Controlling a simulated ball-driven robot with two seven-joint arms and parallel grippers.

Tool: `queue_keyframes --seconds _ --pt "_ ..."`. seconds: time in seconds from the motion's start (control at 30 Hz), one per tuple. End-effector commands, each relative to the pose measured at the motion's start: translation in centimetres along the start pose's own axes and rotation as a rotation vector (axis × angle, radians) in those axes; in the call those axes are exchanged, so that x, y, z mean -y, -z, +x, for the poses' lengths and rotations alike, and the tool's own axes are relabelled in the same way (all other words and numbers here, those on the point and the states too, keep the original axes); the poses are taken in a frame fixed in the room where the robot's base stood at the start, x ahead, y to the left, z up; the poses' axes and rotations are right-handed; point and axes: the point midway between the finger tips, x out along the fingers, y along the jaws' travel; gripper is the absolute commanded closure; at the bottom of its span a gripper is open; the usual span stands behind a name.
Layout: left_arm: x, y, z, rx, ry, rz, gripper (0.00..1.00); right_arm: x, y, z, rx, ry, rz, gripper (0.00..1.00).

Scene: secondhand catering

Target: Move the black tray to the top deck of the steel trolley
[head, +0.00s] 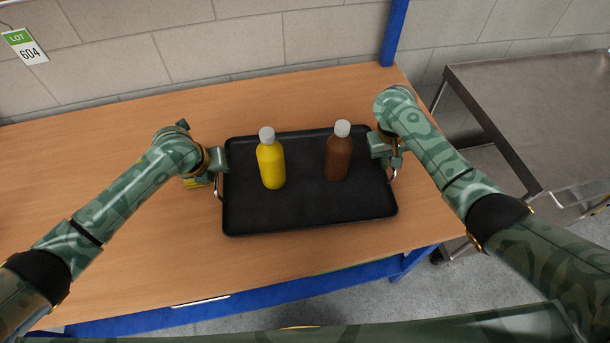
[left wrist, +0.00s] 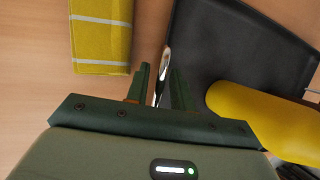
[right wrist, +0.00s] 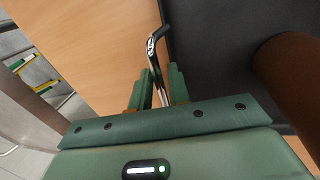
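The black tray (head: 310,218) lies flat on the wooden table, with a wire handle at each short end. A yellow bottle (head: 271,165) and a brown bottle (head: 339,158), both white-capped, stand upright on it. My left gripper (head: 215,178) is at the left handle; in the left wrist view its fingers (left wrist: 161,85) stand either side of the handle (left wrist: 165,62), with narrow gaps. My right gripper (head: 391,172) is at the right handle; its fingers (right wrist: 159,82) straddle that handle (right wrist: 154,48), also with gaps. The steel trolley (head: 535,100) stands at the right, its visible top deck empty.
The wooden table (head: 90,140) has a blue frame and a blue upright (head: 395,30) behind. A yellow, white-striped item (left wrist: 100,35) lies beside my left gripper. A floor gap separates table and trolley. A block wall stands behind, with a lot tag (head: 25,46).

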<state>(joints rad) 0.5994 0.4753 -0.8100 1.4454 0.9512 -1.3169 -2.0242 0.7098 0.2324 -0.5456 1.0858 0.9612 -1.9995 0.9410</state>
Motion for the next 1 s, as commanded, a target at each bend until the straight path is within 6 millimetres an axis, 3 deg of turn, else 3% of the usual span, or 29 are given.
queue_keyframes --seconds 0.03,0.07,0.47,1.0 --pt "0.0 0.0 0.0 0.000 0.000 0.000 0.91 0.0 0.0 0.0 0.000 0.000 0.000 0.96" --pt "0.0 0.0 0.0 0.000 0.000 0.000 0.99 0.0 0.0 0.0 0.000 0.000 0.000 1.00" --pt "0.1 -0.2 -0.3 0.003 0.001 0.000 1.00 -0.1 0.1 -0.4 -0.003 0.000 0.001 1.00" --pt "1.3 -2.6 -5.8 0.026 0.004 0.003 1.00 -1.2 0.2 -6.3 -0.026 -0.001 0.005 1.00"
